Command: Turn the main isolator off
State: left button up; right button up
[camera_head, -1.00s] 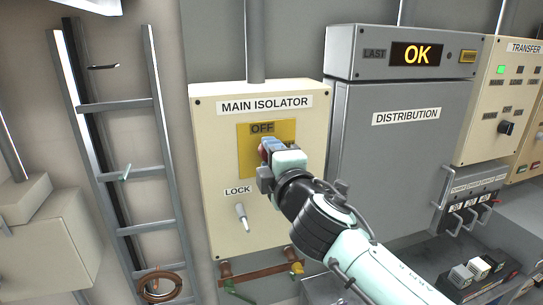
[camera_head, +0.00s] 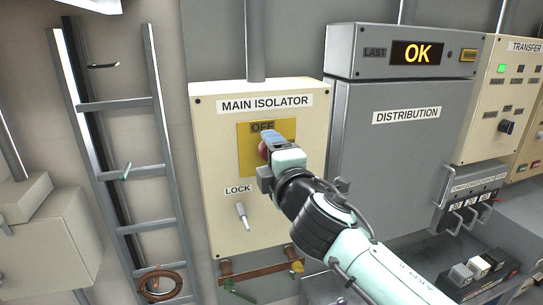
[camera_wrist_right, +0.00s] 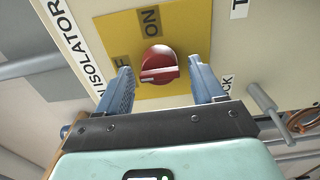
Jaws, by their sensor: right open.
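The main isolator (camera_head: 211,150) is a cream wall box with a yellow plate (camera_head: 246,160) marked OFF at the top. My right gripper (camera_head: 268,143) is in front of this plate and hides most of the red knob (camera_head: 263,153). In the right wrist view, the red knob (camera_wrist_right: 159,58) sits between the open fingers of my right gripper (camera_wrist_right: 160,72), with a gap on each side. The knob's white line lies roughly along the direction of the OFF label, which is partly hidden by a finger. The ON label (camera_wrist_right: 152,20) is clear. My left gripper is not in view.
A LOCK lever (camera_head: 242,215) sticks out below the plate and also shows in the right wrist view (camera_wrist_right: 266,102), right of the gripper. A ladder (camera_head: 120,105) stands at left. The grey distribution cabinet (camera_head: 390,155) is close on the right, its display (camera_head: 417,55) reading OK.

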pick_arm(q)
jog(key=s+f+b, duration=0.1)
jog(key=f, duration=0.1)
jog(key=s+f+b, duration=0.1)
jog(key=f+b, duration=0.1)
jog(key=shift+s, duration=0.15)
pick_arm(e)
jog(key=v, duration=1.3)
jog(key=shift+s, duration=0.2)
